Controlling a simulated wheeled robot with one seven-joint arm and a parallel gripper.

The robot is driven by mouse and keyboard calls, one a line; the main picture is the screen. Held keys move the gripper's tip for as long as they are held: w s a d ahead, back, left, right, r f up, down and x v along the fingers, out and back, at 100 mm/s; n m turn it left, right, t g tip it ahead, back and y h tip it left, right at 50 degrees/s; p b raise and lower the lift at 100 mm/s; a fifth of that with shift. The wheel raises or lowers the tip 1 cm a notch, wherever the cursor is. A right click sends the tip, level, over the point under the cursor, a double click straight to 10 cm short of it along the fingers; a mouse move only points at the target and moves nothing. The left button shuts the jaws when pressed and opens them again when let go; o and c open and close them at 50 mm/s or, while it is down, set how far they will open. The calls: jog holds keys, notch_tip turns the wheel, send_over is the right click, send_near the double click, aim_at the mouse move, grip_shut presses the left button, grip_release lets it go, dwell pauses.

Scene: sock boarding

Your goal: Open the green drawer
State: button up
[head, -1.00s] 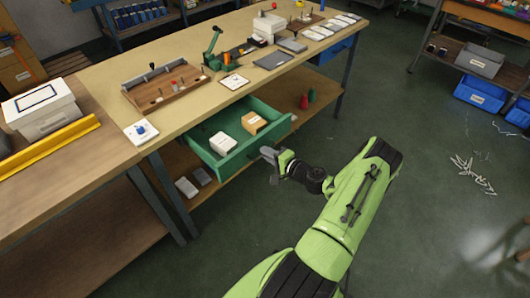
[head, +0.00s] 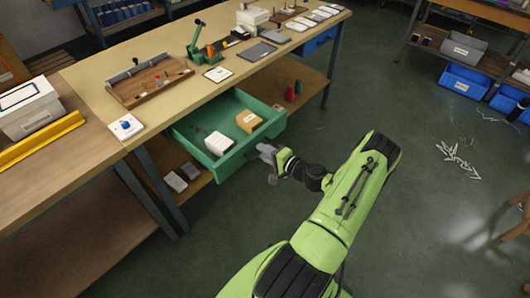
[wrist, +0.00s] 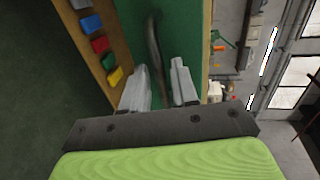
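The green drawer (head: 236,158) under the workbench stands pulled well out, with its inside in view. A white box (head: 219,143) and a tan box (head: 248,121) sit in it. My gripper (head: 266,152) is at the drawer's front face in the head view. In the wrist view, my gripper's two grey fingers (wrist: 163,85) stand on either side of the drawer's dark bar handle (wrist: 154,42), close around it. The exact contact between fingers and handle is hard to see.
The wooden workbench (head: 160,115) carries a tool tray, a green press and several cards. A lower shelf (head: 305,88) holds red and green spools. Open green floor lies in front of the drawer. A rack with blue bins (head: 465,80) stands at the right.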

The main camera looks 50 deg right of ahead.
jog(key=shift+o, duration=0.6)
jog(key=p+v, duration=0.2)
jog(key=v, duration=1.3)
jog(key=shift+s+p, duration=0.35)
jog(key=shift+p, duration=0.05)
jog(key=shift+r, duration=0.1)
